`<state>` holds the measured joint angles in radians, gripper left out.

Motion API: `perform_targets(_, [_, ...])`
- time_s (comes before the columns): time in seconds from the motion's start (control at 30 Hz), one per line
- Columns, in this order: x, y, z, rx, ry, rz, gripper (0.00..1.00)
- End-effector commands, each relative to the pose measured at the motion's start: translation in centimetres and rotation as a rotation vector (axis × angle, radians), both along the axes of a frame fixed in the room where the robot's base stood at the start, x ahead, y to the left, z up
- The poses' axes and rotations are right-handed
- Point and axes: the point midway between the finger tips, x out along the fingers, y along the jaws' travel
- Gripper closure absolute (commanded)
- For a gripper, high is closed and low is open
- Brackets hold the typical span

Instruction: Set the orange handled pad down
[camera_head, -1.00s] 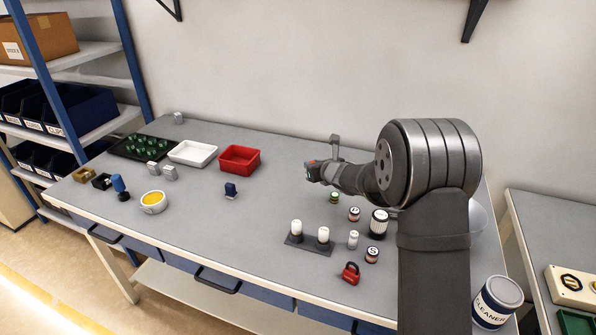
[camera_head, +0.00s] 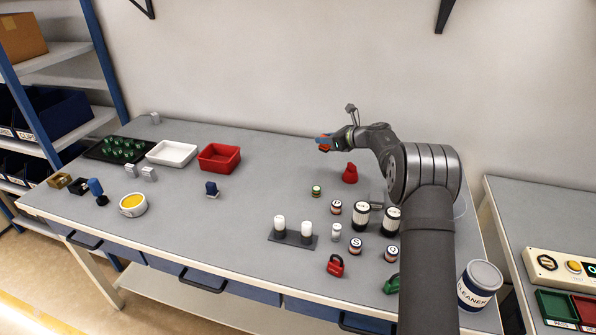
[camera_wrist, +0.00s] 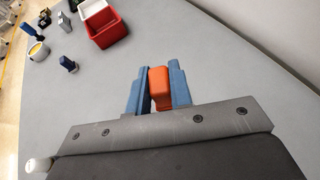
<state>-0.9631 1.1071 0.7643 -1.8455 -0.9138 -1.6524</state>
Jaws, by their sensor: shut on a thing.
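The orange handled pad (camera_wrist: 159,88) is held between the two blue fingers of my gripper (camera_wrist: 158,90) in the wrist view. In the head view my gripper (camera_head: 324,143) is raised over the back of the table, right of the red tray, with a little orange showing at its tip. Only a small part of the pad shows, and its underside is hidden. The grey tabletop (camera_wrist: 230,75) lies beneath and around it.
A red tray (camera_head: 231,165) and a white tray (camera_head: 154,153) stand to the left. A red object (camera_head: 350,174) stands near my wrist. Several cans, two white pieces on a dark plate (camera_head: 270,238) and a red padlock-like item (camera_head: 335,266) stand nearer. The table between the red tray and red object is clear.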

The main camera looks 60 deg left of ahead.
Motion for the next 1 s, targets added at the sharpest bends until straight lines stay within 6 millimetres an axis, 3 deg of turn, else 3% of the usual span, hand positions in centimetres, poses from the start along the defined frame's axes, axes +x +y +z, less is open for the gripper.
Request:
perform_targets(0.17, [1.3, -0.2, -0.9, 0.000, 0.000, 0.027, 1.00])
perform_targets(0.7, [-5.2, 7.8, -7.2, 0.001, -0.001, 0.031, 1.00])
perform_targets(1.0, [-5.8, 8.6, -8.9, 0.000, 0.000, 0.028, 1.00])
